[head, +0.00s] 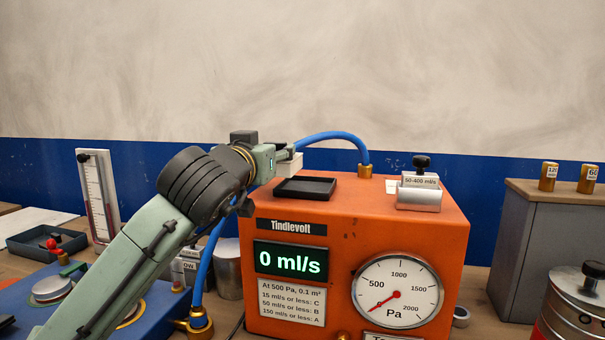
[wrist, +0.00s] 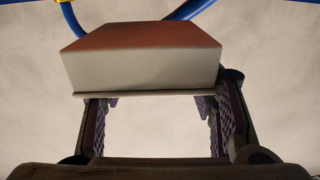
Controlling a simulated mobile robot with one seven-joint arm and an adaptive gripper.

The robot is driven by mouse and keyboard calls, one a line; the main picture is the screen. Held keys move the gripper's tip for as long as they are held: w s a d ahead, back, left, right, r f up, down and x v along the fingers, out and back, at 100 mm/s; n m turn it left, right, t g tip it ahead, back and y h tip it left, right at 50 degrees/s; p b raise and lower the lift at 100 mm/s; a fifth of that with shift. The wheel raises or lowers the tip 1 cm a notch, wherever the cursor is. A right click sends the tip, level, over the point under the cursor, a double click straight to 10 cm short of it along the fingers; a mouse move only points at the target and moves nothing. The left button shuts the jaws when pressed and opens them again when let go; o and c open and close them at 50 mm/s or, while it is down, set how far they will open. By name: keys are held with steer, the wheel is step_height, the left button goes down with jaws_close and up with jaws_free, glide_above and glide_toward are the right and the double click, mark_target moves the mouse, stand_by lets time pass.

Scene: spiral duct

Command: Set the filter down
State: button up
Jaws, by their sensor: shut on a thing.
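My gripper (head: 278,157) is shut on the filter (head: 291,165), a small pale block, at the end of my outstretched arm. In the head view the filter shows just above the far left part of a black shallow tray (head: 305,196) on top of the orange machine (head: 430,215). A gap between filter and tray cannot be judged for certain. In the wrist view the filter (wrist: 145,68) is a pale block with a reddish-looking upper face, held between the two fingers of my gripper (wrist: 157,108). The tray looks empty; its far left corner is partly hidden.
A blue hose (head: 330,135) arches behind the filter into a brass fitting (head: 365,171). A metal block with a black knob (head: 420,190) stands right on the machine top. The display (head: 290,261) reads 0 ml/s.

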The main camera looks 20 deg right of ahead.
mark_target(301, 168)
steer(key=d, duration=0.2)
steer(key=w+d, duration=0.1)
steer(key=d, duration=0.3)
steer(key=shift+w+d+f, duration=0.15)
steer(key=shift+d+f, duration=0.25)
step_height(301, 168, down, 4)
steer(key=b, duration=0.3)
steer(key=shift+r, duration=0.3)
steer(key=o, duration=1.2)
steer(key=shift+o, duration=0.2)
